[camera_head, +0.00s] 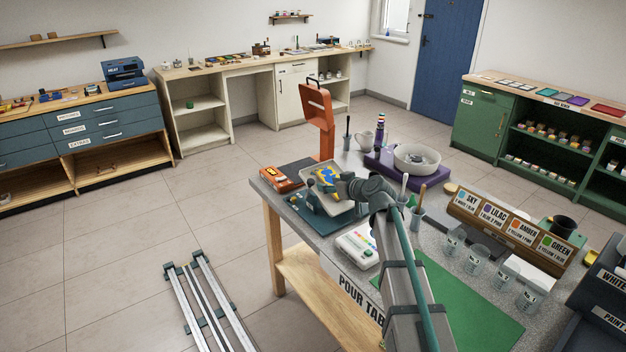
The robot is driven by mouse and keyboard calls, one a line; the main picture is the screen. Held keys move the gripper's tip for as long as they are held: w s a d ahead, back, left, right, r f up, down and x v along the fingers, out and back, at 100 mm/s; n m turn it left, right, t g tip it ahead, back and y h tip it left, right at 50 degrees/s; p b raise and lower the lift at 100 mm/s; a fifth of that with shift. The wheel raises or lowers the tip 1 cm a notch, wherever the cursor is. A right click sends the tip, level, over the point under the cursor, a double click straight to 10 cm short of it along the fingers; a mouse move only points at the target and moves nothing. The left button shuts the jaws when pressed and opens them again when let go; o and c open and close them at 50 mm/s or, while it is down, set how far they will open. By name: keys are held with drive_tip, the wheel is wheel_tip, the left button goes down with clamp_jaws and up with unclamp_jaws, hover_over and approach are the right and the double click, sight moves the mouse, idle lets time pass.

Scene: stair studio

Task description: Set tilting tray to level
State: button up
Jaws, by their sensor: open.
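The tilting tray (341,208) is small and pale, with a patch of blue and yellow on its face. It sits on a dark teal base (318,219) on the pour table and looks tilted, its face turned partly toward me. My gripper (344,187) is at the tray's right side, in front of part of it. Its fingers are small and partly hidden by my own arm. I cannot tell whether they touch the tray. I see nothing held in it.
An orange stand (320,118) rises behind the tray, with an orange box (281,179) to its left. A white panel with coloured buttons (358,243) lies in front. A white bowl (416,158) stands on a purple base behind right. Cups and a label rack (512,228) fill the right side.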

sight(311, 181)
drive_tip(key=p+x, duration=0.3)
drive_tip(key=x, duration=0.6)
drive_tip(key=shift+w+a+r, duration=0.15)
drive_tip(key=shift+w, duration=0.15)
drive_tip(key=shift+w+a+f+p, duration=0.3)
drive_tip(key=shift+w+a+f, duration=0.05)
drive_tip(key=shift+w, duration=0.05)
drive_tip(key=shift+c, duration=0.2)
clamp_jaws()
